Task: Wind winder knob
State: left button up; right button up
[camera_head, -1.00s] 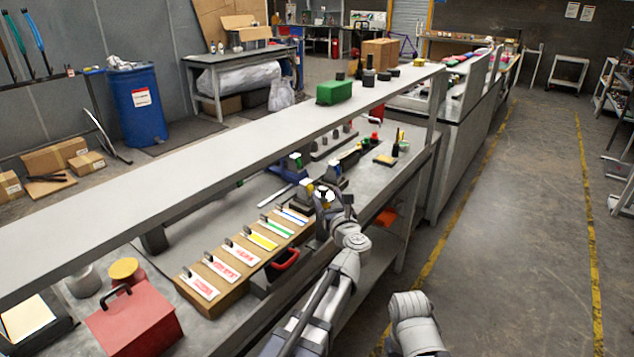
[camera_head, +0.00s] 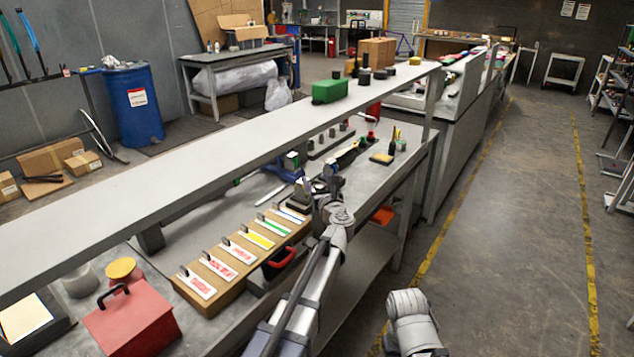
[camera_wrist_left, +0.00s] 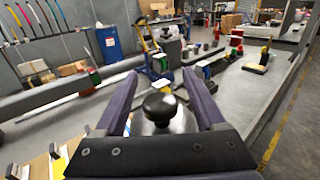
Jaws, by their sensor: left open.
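The winder knob (camera_wrist_left: 160,107) is a black, rounded knob on a shiny dark base in the left wrist view. It sits between the two fingers of my left gripper (camera_wrist_left: 160,78), with visible gaps on both sides. The fingers are spread open and hold nothing. In the head view my left gripper (camera_head: 329,187) is over the bench, just past the far end of the row of labelled cards. There the arm and gripper hide the knob. My right gripper is out of view; only a link of my right arm shows at the bottom.
A wooden card holder (camera_head: 215,308) and a red box (camera_head: 133,322) stand on the near bench. A long raised shelf (camera_head: 200,165) runs along the bench behind the gripper. Small bottles and tools lie beyond it. The floor aisle at right is clear.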

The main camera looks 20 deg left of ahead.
pick_arm(q)
grip_shut()
dwell(0.5)
jog(key=shift+n+g+y, duration=0.3)
jog(key=shift+n+y, duration=0.1)
jog(key=shift+y, duration=0.2)
jog(key=n+g+y, duration=0.2)
jog(key=shift+a+y, duration=0.2)
jog(key=shift+y, duration=0.1)
jog(key=n+g+y, duration=0.2)
jog(key=g, duration=0.1)
jog(key=shift+s+a+n+g, duration=0.2)
jog(key=shift+s+n+g, duration=0.1)
jog(key=shift+n, duration=0.1)
jog(key=n+g, duration=0.1)
jog(key=n+g+y, duration=0.1)
jog(key=g, duration=0.1)
jog(key=s+n+g+y, duration=0.1)
jog(key=shift+a+g, duration=0.25)
jog(key=shift+g, duration=0.05)
jog(key=shift+s+n+g+y, duration=0.25)
jog(key=shift+n+g, duration=0.35)
jog(key=shift+g, duration=0.25)
jog(key=shift+s+n+g+y, duration=0.1)
jog(key=shift+n+g+y, duration=0.15)
jog(key=shift+n+g, duration=0.5)
jog(key=shift+s+a+g, duration=0.1)
jog(key=shift+g, duration=0.3)
